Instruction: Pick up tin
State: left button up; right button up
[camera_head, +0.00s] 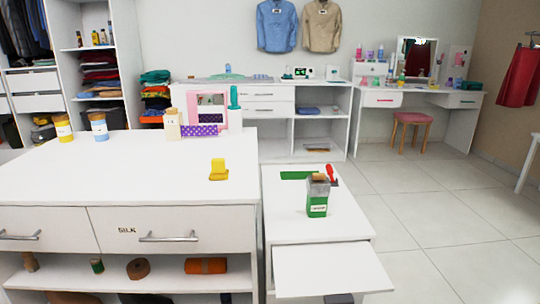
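A small container with a grey upper part and a green lower part with a white label (317,197) stands upright on the low white cabinet (285,222) right of centre. It looks like the tin, but its label is too small to read. A red-handled item (331,172) stands right behind it; I cannot tell whether it touches the container. Neither of my grippers is in view.
A green flat item (297,175) lies behind the container. A white board (330,269) juts from the cabinet's front. The larger white counter (120,180) on the left holds a yellow object (218,170) and several jars. Tiled floor (440,215) at right is clear.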

aim_at(316, 207)
jog(key=i+l+z, duration=0.25)
jog(key=z, duration=0.25)
jog(key=i+l+z, duration=0.35)
jog(key=z, duration=0.15)
